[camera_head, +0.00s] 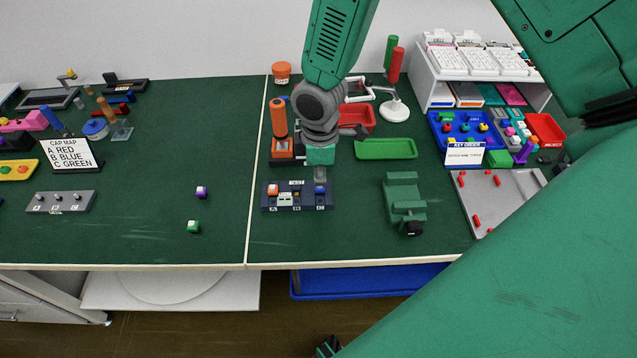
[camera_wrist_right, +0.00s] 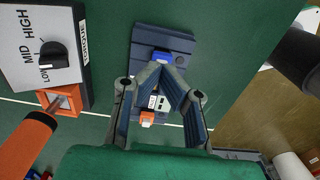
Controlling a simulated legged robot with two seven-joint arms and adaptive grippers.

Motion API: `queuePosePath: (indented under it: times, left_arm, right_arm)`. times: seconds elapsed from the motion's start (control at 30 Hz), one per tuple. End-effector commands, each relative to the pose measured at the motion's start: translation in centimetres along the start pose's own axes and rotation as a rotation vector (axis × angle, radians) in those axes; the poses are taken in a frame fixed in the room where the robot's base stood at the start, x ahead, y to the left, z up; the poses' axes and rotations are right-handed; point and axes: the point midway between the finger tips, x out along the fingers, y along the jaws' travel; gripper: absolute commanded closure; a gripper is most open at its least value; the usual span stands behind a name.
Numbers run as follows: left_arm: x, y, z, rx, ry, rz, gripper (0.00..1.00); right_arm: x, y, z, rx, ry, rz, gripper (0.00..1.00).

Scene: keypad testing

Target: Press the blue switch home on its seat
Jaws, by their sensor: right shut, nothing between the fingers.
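The dark blue test board (camera_head: 297,208) lies on the green bench, with a blue switch (camera_head: 320,191) at its right end and an orange-and-white switch (camera_head: 272,188) at its left. My right gripper (camera_head: 320,175) points down just above the blue switch. In the right wrist view the board (camera_wrist_right: 178,42) runs under my fingers, and the blue switch (camera_wrist_right: 161,57) shows just beyond the fingertips (camera_wrist_right: 161,68), which are together and empty. The fingers partly hide the switch, so I cannot tell contact or how deep it sits. My left gripper is not identifiable.
An orange-handled tool (camera_head: 279,118) stands behind the board at left. A green tray (camera_head: 386,149) and a green fixture (camera_head: 404,200) are to the right.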

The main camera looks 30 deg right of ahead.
Motion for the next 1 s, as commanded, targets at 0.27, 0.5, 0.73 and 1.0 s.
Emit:
queuePosePath:
  times: [0.27,0.5,0.73,1.0]
  left_arm:
    - [0.2,0.0,0.0,0.000,0.000,0.000,0.60]
    - [0.4,0.0,0.0,0.000,0.000,0.000,0.60]
    - [0.6,0.0,0.0,0.000,0.000,0.000,0.60]
    - [0.6,0.0,0.0,0.000,0.000,0.000,0.60]
  right_arm:
    - [0.5,0.0,0.0,0.000,0.000,0.000,1.00]
    - [0.8,0.0,0.0,0.000,0.000,0.000,1.00]
    - [1.2,0.0,0.0,0.000,0.000,0.001,1.00]
    - [1.2,0.1,0.0,0.000,0.001,0.001,1.00]
